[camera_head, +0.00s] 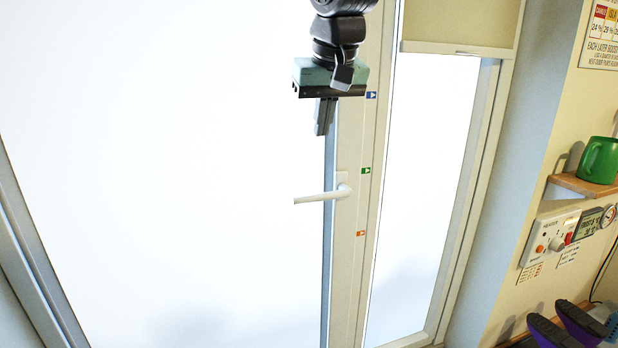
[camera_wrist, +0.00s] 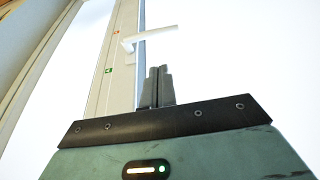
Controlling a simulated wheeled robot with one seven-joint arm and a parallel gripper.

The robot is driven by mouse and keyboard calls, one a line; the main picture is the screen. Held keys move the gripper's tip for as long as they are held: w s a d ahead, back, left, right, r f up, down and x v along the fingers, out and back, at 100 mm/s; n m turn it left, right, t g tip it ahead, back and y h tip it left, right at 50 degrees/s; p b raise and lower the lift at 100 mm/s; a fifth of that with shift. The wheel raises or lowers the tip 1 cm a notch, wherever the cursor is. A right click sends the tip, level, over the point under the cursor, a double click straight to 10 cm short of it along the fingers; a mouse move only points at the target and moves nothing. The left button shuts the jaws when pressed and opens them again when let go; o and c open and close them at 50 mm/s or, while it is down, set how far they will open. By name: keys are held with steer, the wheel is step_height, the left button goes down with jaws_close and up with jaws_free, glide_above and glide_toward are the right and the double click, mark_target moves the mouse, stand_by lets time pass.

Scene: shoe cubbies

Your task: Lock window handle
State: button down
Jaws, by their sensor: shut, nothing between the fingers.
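The white window handle (camera_head: 322,196) is on the frame between the two panes in the head view. Its lever points left, about horizontal, level with a spot just below the green arrow mark (camera_head: 366,171). My gripper (camera_head: 323,132) hangs above the handle in the picture, fingers together and pointing down, with nothing between them. In the wrist view the handle (camera_wrist: 150,37) shows beyond the closed fingertips (camera_wrist: 160,68), with a gap between them in the picture. Whether the fingers are at the handle's depth, I cannot tell.
A blue arrow mark (camera_head: 371,95) and an orange one (camera_head: 360,233) are on the window frame. A roller blind (camera_head: 460,22) covers the top of the right pane. A shelf (camera_head: 580,186) with a green mug (camera_head: 600,160) is on the right wall. Space left of the handle looks clear.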

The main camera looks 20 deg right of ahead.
steer(key=shift+f, duration=0.1)
steer(key=p, duration=0.4)
glide_toward(316, 196)
steer(key=x, duration=0.6)
steer(key=shift+w+a, duration=0.3)
steer(key=shift+w, duration=0.15)
steer(key=shift+f, duration=0.15)
